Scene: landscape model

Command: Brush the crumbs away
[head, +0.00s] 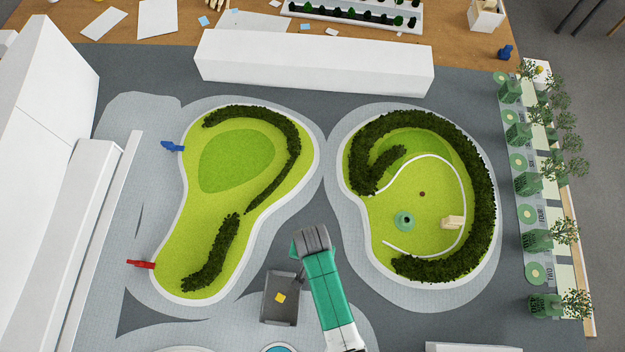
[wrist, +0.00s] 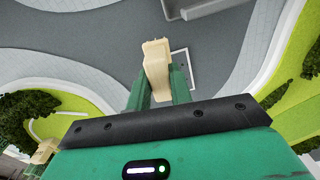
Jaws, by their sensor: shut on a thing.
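My gripper (wrist: 158,86) is shut on a beige, wood-coloured piece (wrist: 156,62), held between its two green fingers in the wrist view. I cannot tell whether this piece is a brush; no bristles show. In the head view, my gripper's dark end (head: 312,240) is over the grey paving between the two lawns, and its fingers and the held piece are hidden. No crumbs can be made out clearly. A small dark brown spot (head: 422,194) lies on the right lawn (head: 400,208).
A dark tray (head: 268,316) with a yellow piece (head: 280,298) lies beside my arm. The right lawn carries a green round thing (head: 405,222), a beige block (head: 452,222) and hedges. A long white block (head: 315,62) stands behind the lawns. Green model trees line the right edge.

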